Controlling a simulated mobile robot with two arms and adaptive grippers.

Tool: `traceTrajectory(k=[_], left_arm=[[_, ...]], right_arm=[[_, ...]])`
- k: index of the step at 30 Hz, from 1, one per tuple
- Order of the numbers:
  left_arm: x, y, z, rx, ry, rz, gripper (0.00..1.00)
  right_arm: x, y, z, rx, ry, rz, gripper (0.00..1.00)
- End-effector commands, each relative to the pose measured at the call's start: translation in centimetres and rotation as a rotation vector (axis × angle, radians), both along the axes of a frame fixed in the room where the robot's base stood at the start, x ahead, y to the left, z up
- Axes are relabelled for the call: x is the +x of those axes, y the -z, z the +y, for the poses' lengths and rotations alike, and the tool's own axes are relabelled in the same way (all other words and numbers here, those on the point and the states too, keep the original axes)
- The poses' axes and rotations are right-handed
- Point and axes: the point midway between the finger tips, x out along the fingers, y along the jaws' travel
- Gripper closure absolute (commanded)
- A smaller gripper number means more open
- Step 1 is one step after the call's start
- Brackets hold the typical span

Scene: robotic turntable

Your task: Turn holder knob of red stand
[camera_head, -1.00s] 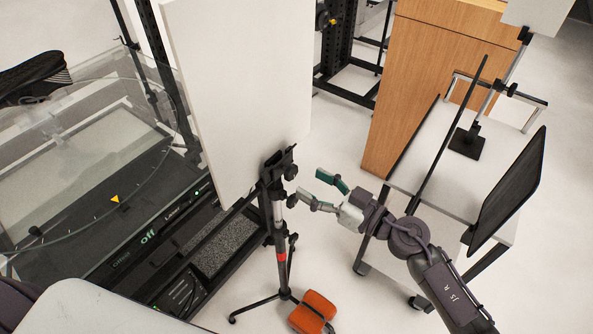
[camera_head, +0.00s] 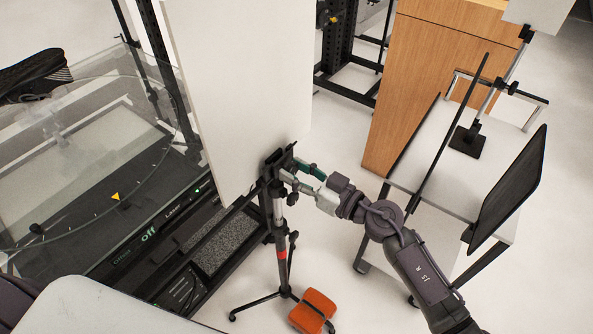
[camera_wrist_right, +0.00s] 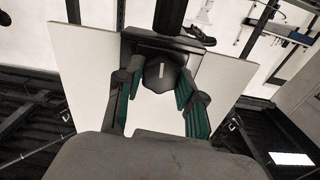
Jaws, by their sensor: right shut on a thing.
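The red stand is a thin dark tripod pole with a red band (camera_head: 282,256), standing upright on the floor. Its black holder is at the top, against the lower edge of a large white panel (camera_head: 240,90). My right gripper (camera_head: 294,171) is at the holder, reaching in from the right. In the right wrist view the dark holder knob (camera_wrist_right: 158,74) sits between the two green-padded fingers of the gripper (camera_wrist_right: 157,90), which is shut on it. In the head view the fingers mostly hide the knob. My left gripper is not in view.
An orange case (camera_head: 313,310) lies on the floor by the tripod legs. A dark machine with a clear cover (camera_head: 100,200) stands left. A white wheeled table (camera_head: 440,165) and a wooden cabinet (camera_head: 430,75) are at the right.

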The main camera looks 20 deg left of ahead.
Motion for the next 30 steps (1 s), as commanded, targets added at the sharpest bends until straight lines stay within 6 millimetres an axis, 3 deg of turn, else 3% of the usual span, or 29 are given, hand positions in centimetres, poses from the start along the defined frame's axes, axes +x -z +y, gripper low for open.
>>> traceTrajectory(k=[2,14,30], left_arm=[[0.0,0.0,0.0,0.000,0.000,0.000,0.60],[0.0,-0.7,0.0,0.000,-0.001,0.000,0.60],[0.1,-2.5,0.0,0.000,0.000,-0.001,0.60]], right_arm=[[0.0,0.0,0.0,0.000,0.000,0.000,0.97],[0.0,-0.1,0.0,-0.028,0.002,-0.077,0.97],[-0.1,0.0,0.0,-0.190,0.001,-0.510,0.97]])
